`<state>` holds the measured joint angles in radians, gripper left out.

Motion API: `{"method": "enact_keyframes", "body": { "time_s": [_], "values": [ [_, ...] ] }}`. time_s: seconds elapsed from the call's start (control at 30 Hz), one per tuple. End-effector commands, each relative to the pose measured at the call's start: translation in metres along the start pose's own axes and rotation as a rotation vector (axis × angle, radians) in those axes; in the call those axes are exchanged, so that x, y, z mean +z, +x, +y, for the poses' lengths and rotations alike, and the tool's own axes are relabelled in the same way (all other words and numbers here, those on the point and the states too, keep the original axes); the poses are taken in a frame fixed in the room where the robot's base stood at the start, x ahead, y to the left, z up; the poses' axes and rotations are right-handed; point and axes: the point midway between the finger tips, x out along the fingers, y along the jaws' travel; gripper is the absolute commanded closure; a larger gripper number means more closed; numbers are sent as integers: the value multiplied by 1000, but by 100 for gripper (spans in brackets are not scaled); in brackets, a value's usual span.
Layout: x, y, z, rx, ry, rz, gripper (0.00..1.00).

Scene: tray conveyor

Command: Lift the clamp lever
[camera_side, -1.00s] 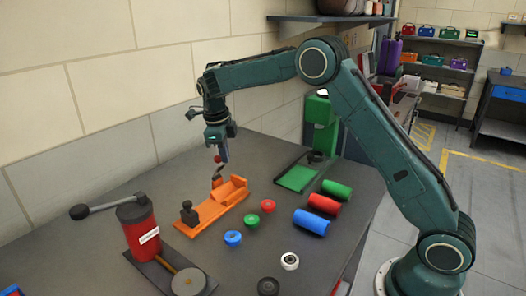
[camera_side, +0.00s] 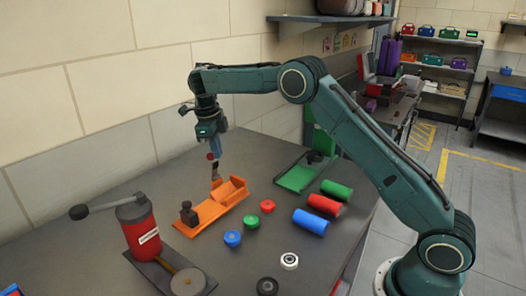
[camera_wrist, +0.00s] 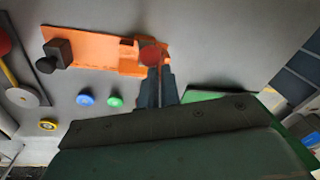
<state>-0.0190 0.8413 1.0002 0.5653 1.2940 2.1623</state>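The orange clamp fixture (camera_side: 205,215) lies on the grey table, left of centre in the side view and across the top of the wrist view (camera_wrist: 85,50). Its clamp lever (camera_side: 215,172) stands nearly upright, with a red ball knob (camera_side: 210,156) at its top. The knob also shows in the wrist view (camera_wrist: 151,55), right at the fingertips. My gripper (camera_side: 215,153) points down at the lever's upper end. In the wrist view its two dark fingers (camera_wrist: 158,82) are close together around the thin lever below the knob. The fingers partly hide the lever.
A red cylinder press with a long black handle (camera_side: 140,235) stands at left. Small blue (camera_side: 232,238), green (camera_side: 252,221) and red (camera_side: 268,206) discs lie in front of the fixture. Larger rollers (camera_side: 324,204) and a green tray (camera_side: 297,178) lie right. A wall runs behind.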

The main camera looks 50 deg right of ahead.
Motion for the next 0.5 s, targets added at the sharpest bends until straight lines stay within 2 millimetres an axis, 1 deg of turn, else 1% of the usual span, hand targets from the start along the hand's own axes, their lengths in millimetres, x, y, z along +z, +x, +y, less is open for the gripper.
{"method": "enact_keyframes", "body": {
  "time_s": [0.03, 0.5],
  "values": [
    [10, -1, 1, -21, -20, -24, 100],
    [6, -2, 2, -22, -18, -24, 100]
  ]
}}
